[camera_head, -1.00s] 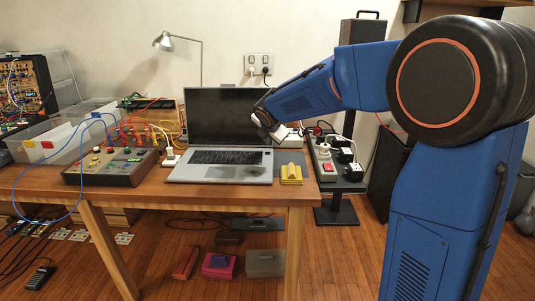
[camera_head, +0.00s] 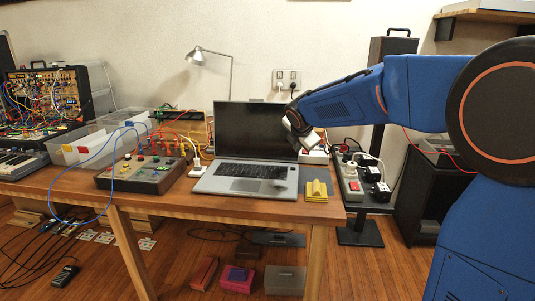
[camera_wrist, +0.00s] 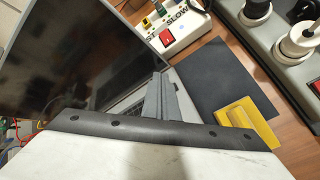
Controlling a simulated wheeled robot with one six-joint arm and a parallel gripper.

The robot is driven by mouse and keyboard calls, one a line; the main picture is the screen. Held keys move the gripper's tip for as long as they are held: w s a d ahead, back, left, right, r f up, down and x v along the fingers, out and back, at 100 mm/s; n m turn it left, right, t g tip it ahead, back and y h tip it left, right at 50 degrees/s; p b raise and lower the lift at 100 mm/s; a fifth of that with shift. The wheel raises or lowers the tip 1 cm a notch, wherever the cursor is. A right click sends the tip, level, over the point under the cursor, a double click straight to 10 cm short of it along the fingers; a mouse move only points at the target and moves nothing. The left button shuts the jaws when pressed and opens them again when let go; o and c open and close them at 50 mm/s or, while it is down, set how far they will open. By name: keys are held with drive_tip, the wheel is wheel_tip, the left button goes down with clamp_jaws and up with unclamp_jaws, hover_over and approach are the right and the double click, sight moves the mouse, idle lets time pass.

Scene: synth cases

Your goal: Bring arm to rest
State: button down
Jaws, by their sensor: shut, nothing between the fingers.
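My blue arm reaches in from the right in the head view. My gripper (camera_head: 305,146) hangs in the air by the right edge of the open laptop (camera_head: 247,180), above the table. In the wrist view its grey fingers (camera_wrist: 158,88) are together with nothing between them. The laptop's dark screen (camera_wrist: 75,55) fills the upper left of that view, and the fingers hide part of its keyboard side. The head view does not show whether the gripper touches anything.
A yellow block (camera_head: 317,188) lies on a dark mat (camera_wrist: 205,80) right of the laptop. Plugs and a grey strip (camera_head: 350,185) stand farther right. A control box (camera_head: 140,175) with cables is left of the laptop.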

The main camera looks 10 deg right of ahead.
drive_tip(key=s+d+m+g, duration=0.1)
drive_tip(key=s+d+m, duration=0.35)
drive_tip(key=s, duration=0.75)
drive_tip(key=s+d+m+g, duration=0.1)
drive_tip(key=s+d+m, duration=0.1)
drive_tip(key=s+m, duration=0.7)
drive_tip(key=s+f+m, duration=0.3)
drive_tip(key=s, duration=0.6)
drive_tip(key=s+f+m+g+y, duration=0.1)
drive_tip(key=s+f+m, duration=0.3)
drive_tip(key=s, duration=0.5)
drive_tip(key=s+f+m+g, duration=0.1)
drive_tip(key=s+f+m, duration=0.2)
drive_tip(key=s, duration=0.6)
drive_tip(key=shift+f+m+y, duration=0.3)
drive_tip(key=shift+f+m, duration=0.05)
drive_tip(key=shift+f, duration=0.1)
